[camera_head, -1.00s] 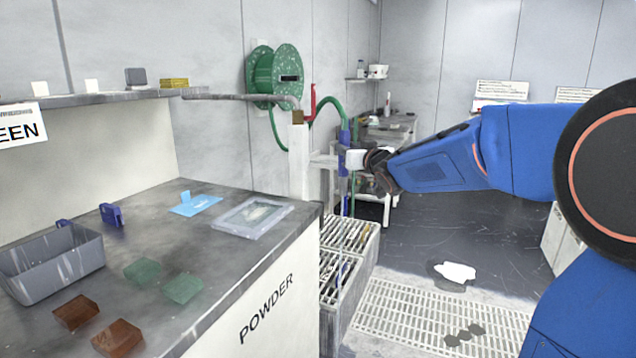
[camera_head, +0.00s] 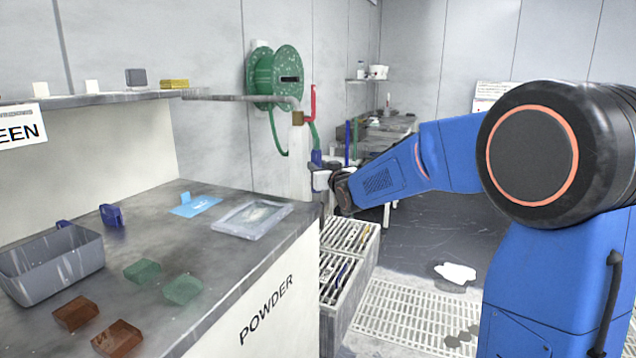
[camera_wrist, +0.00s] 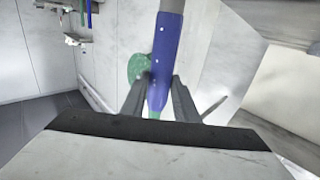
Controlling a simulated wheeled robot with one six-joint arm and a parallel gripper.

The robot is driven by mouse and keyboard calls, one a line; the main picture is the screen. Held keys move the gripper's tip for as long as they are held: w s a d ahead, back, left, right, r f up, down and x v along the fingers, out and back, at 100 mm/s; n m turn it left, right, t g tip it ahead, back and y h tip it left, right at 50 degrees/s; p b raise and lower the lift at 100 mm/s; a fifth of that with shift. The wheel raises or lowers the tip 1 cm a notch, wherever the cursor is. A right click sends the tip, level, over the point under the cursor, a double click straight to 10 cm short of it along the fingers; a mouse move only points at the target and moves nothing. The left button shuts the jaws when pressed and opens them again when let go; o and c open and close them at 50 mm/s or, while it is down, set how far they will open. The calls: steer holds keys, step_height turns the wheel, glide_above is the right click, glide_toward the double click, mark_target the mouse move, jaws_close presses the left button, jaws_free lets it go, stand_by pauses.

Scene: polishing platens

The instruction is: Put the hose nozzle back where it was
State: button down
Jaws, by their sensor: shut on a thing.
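The blue hose nozzle (camera_head: 316,158) is upright beside the pale post (camera_head: 299,160) at the end of the powder bench. My gripper (camera_head: 322,179) is shut on it; the arm partly hides the grip. In the wrist view the nozzle (camera_wrist: 165,62) stands between the two dark fingers of my gripper (camera_wrist: 157,85), slightly tilted. The green hose (camera_head: 313,135) runs up from it toward the green reel (camera_head: 277,75) on the wall. A red hook-like part (camera_head: 313,98) and a brass fitting (camera_head: 298,118) are just above. Whether the nozzle touches the post cannot be told.
The powder bench (camera_head: 225,265) carries a grey bin (camera_head: 50,268), a clear tray (camera_head: 250,217) and several coloured blocks. A slotted rack (camera_head: 345,270) stands below my gripper. A far bench (camera_head: 385,135) is behind.

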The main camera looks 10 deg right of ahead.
step_height(320, 180, down, 5)
steer(key=shift+a+r, duration=0.1)
stand_by(0.3)
steer(key=c, duration=1.7)
jaws_free()
steer(key=shift+f, duration=0.2)
steer(key=shift+o, duration=0.2)
